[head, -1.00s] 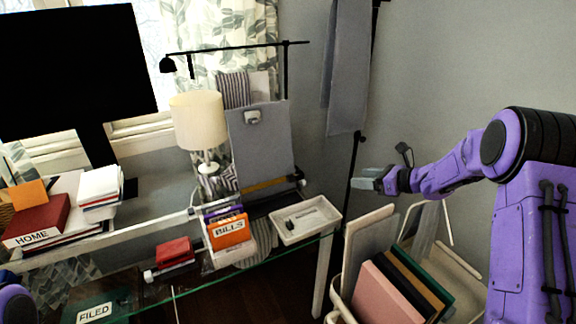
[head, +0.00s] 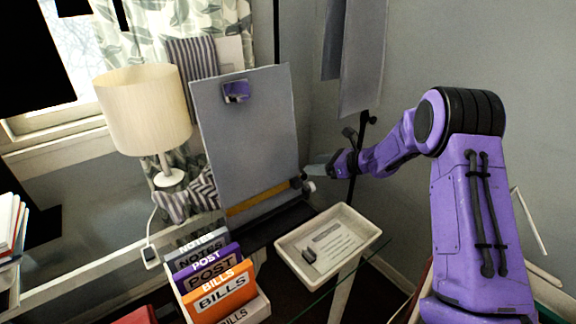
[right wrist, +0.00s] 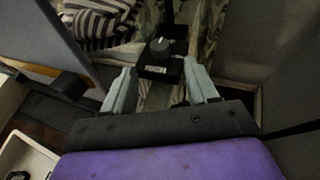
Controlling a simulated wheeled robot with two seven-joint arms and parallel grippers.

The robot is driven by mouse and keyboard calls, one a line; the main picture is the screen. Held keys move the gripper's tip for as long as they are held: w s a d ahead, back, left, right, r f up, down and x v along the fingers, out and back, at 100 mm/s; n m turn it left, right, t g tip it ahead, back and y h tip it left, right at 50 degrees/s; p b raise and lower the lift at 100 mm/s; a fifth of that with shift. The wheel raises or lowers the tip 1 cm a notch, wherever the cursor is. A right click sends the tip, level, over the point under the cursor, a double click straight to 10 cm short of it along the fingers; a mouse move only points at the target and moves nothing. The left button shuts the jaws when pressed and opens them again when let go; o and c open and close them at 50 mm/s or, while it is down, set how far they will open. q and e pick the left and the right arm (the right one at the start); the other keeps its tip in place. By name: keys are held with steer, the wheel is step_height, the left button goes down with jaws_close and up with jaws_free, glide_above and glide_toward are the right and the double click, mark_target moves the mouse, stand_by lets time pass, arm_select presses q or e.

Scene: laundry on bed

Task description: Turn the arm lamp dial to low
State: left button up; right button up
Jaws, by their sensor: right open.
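The arm lamp's dial (right wrist: 160,47) is a dark grey round knob on a small black base (right wrist: 163,69) in the right wrist view. My right gripper (right wrist: 158,75) is open and empty. Its two pale fingers point toward the base, one on each side, and the knob lies just beyond the tips, apart from them. In the head view my right gripper (head: 312,171) is beside the right edge of the grey board, and I cannot make out the dial clearly there. The lamp's black pole (head: 277,30) rises behind the board. My left gripper is not in view.
The grey board (head: 245,140) stands left of my right gripper. A white tray (head: 283,247) is below it, beside a file holder with labelled folders (head: 222,290). A cream-shaded table lamp (head: 145,110) stands further left. A striped cloth (right wrist: 100,25) lies near the dial.

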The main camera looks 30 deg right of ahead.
steer(key=p+x, duration=0.1)
steer(key=x, duration=0.7)
steer(key=shift+w+a, duration=0.25)
steer(key=shift+w, duration=0.05)
steer(key=shift+f, duration=0.1)
steer(key=c, duration=1)
steer(key=shift+a+f+m+b, duration=0.15)
steer(key=shift+m+b, duration=0.15)
steer(key=shift+b, duration=0.3)
steer(key=shift+c, duration=0.2)
steer(key=shift+m+t+h+b, duration=0.4)
steer(key=shift+h, duration=0.3)
